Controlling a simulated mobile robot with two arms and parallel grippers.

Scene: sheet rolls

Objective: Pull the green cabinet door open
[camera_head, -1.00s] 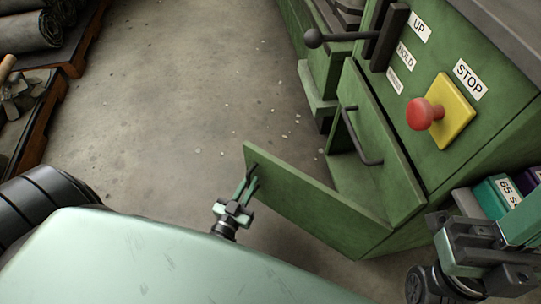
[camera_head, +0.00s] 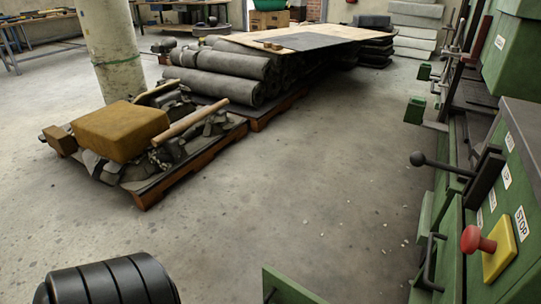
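The green cabinet door (camera_head: 287,288) shows only as its top corner at the bottom edge of the head view. It stands out from the green cabinet (camera_head: 455,240) at the right, swung open. A small dark piece, likely its handle, shows against its left face at the frame's bottom edge; what it is cannot be made out clearly. The rest of the door and the cabinet opening are below the frame.
A dark lever and a red knob (camera_head: 472,239) on a yellow plate (camera_head: 499,250) stick out from the green machine. A pallet (camera_head: 148,192) with a brown block (camera_head: 120,131) and stacked rolls (camera_head: 220,77) stand at left and back. The floor between is clear.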

